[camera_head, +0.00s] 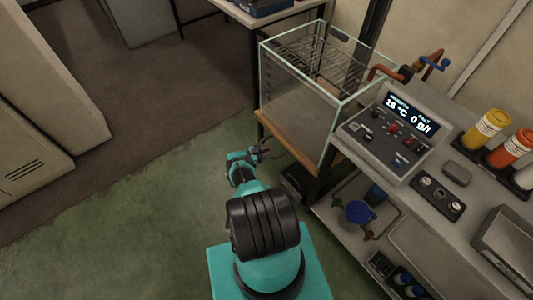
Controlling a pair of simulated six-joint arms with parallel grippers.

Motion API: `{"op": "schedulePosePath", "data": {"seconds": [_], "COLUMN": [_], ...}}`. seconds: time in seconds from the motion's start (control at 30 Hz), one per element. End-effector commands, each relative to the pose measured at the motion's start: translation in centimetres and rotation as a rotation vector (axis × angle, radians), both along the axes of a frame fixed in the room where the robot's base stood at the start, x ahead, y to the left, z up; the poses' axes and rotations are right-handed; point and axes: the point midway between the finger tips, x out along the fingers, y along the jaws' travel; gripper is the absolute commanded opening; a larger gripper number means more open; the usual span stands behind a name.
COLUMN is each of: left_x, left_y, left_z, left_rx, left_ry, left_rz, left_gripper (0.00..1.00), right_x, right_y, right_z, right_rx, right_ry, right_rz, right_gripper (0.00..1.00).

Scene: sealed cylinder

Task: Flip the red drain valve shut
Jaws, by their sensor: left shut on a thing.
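The glass tank (310,85) stands on a wooden-edged stand right of centre. My left arm rises from the bottom middle, and its gripper (257,155) is at the tank's lower front left corner, below the wooden edge. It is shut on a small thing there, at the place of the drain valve. The valve's red handle is too small and too covered by the gripper to make out its angle. My right gripper is not in view.
A control panel (395,128) with a lit display stands right of the tank. Orange pipework with a blue handle (441,64) is behind it. Colored bottles (483,130) stand at the right. Shelves lie below the bench. Green floor (130,215) at left is clear.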

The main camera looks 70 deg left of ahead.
Motion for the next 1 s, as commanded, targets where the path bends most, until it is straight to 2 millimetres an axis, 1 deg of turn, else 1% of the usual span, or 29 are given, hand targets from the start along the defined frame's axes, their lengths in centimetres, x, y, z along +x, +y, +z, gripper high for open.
{"op": "schedulePosePath", "data": {"seconds": [0.07,0.1,0.33,0.37,0.77,1.0], "left_x": [0.01,0.01,0.01,0.01,0.00,-0.01], "left_y": [-0.25,-0.25,-0.15,-0.14,0.02,0.15], "left_z": [-0.02,-0.03,-0.02,-0.01,0.13,0.60], "left_rx": [-0.003,-0.004,-0.002,-0.002,-0.002,-0.003], "left_ry": [-0.006,-0.006,-0.004,-0.003,-0.002,-0.002], "left_rz": [-0.006,-0.006,-0.003,-0.003,-0.001,-0.001], "left_gripper": [0.00,0.30,0.53,0.54,0.54,0.54], "right_x": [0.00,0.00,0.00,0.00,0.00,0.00], "right_y": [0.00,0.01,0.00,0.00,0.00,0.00], "right_z": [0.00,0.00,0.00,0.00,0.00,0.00], "right_rx": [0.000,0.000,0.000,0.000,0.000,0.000], "right_ry": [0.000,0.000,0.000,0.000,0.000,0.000], "right_rz": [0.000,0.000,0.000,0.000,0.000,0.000], "right_gripper": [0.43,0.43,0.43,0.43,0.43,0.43]}}
